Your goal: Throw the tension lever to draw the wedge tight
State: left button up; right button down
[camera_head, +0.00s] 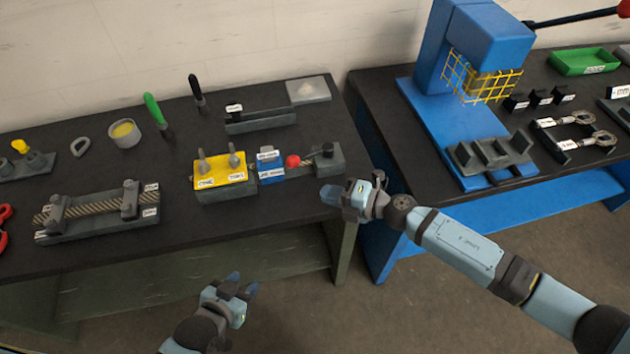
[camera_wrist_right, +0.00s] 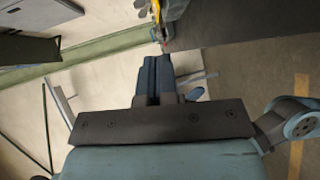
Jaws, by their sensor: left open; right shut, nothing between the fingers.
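The tension lever shows as a red knob (camera_head: 292,161) on a short rod, beside a blue block (camera_head: 269,166) with white labels on the left bench. A yellow block (camera_head: 221,174) with two grey posts and labels stands to its left, and a grey end block (camera_head: 324,158) to its right. I cannot tell which part is the wedge. My right gripper (camera_head: 332,194) is shut and empty at the bench's front right edge, just in front of the grey end block; its closed fingers show in the right wrist view (camera_wrist_right: 154,78). My left gripper (camera_head: 241,285) is open and empty, low in front of the bench.
A rope fixture (camera_head: 97,212) lies on the bench at left. A green-handled tool (camera_head: 154,112), a round tin (camera_head: 125,133) and a long grey holder (camera_head: 260,122) are behind. A blue press (camera_head: 487,40) stands on the right bench, with a gap between benches.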

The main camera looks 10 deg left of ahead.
jog(key=shift+s+d+r, duration=0.15)
jog(key=shift+s+d, duration=0.35)
jog(key=shift+s, duration=0.05)
jog(key=shift+s+d+r, duration=0.15)
jog(key=shift+s+d, duration=0.3)
jog(key=shift+s, duration=0.1)
jog(key=shift+s, duration=0.15)
jog(key=s+d+f+m+t+h, duration=0.3)
jog(key=s+d+m, duration=0.6)
jog(key=m, duration=0.6)
jog(key=s+d+f+m+t+h, duration=0.3)
jog(key=s+d+f+m+h, duration=0.4)
jog(key=m, duration=0.7)
jog(key=s+d+h, duration=0.2)
jog(key=d, duration=0.2)
jog(key=shift+d+m+t, duration=0.3)
jog(key=shift+d+m, duration=0.05)
jog(key=shift+m, duration=0.05)
jog(key=shift+w, duration=0.1)
